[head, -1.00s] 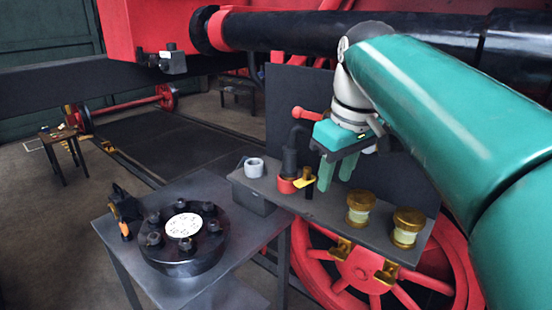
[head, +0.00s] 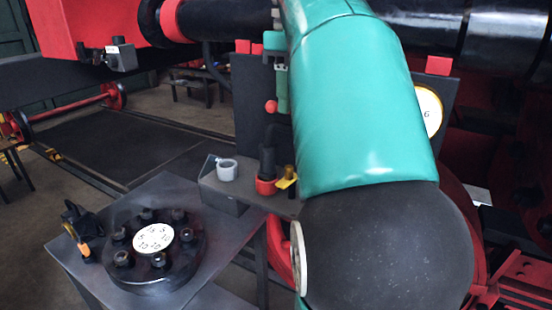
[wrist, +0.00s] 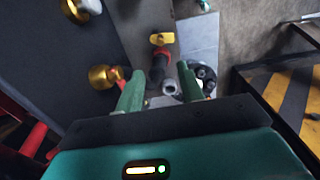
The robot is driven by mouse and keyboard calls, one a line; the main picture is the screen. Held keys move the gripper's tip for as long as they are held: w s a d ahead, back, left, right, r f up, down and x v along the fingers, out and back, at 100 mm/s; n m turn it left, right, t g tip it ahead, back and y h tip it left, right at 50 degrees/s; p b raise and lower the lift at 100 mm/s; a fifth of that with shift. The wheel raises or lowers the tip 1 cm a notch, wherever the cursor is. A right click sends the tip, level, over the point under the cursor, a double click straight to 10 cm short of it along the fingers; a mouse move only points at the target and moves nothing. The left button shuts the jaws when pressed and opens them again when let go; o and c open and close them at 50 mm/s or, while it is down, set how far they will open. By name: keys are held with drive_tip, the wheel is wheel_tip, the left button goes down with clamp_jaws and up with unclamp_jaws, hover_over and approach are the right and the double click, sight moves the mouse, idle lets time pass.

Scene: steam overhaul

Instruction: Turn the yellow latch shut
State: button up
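The yellow latch (head: 287,183) is on a short post at the right of a black fitting with a red base (head: 266,184), on the grey shelf (head: 240,195). In the wrist view the latch (wrist: 162,38) lies crosswise beyond my fingertips, near the fitting's red part (wrist: 161,55). My gripper (wrist: 160,72) is open, its two green fingers apart, with nothing held. The fingers do not touch the latch. In the head view my arm covers the shelf's right part and most of my gripper.
A grey cup (head: 227,170) stands on the shelf left of the fitting. A black bolted flange with a white dial (head: 153,238) stands on the table at front left. Brass-topped parts (wrist: 102,77) show left of my fingers in the wrist view.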

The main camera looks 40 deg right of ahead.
sight(289, 166)
wheel_tip(289, 166, down, 12)
drive_tip(key=shift+f, duration=0.25)
drive_tip(key=shift+a+f, duration=0.1)
drive_tip(key=shift+f, duration=0.6)
clamp_jaws()
